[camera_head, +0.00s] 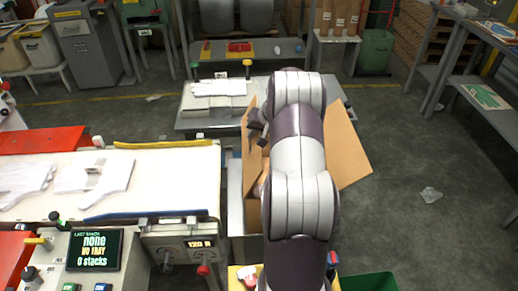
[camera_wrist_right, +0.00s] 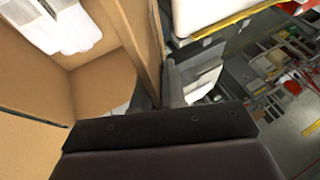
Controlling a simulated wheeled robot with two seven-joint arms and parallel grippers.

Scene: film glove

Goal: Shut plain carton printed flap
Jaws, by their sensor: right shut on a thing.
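The brown carton (camera_head: 253,215) stands open in the middle of the head view, largely hidden behind my right arm. Its wide right flap (camera_head: 347,155) leans outward. Its left flap (camera_head: 249,158) stands roughly upright, and my right gripper (camera_head: 257,130) is shut on it near its upper edge. White gloves (camera_wrist_right: 62,25) lie inside the carton. I cannot make out any print on the flaps. My left gripper is not in view.
A white worktable (camera_head: 150,165) with white gloves (camera_head: 108,182) stands left of the carton. A grey bench (camera_head: 190,122) with a stack of white gloves (camera_head: 218,88) is behind it. The floor to the right is mostly clear.

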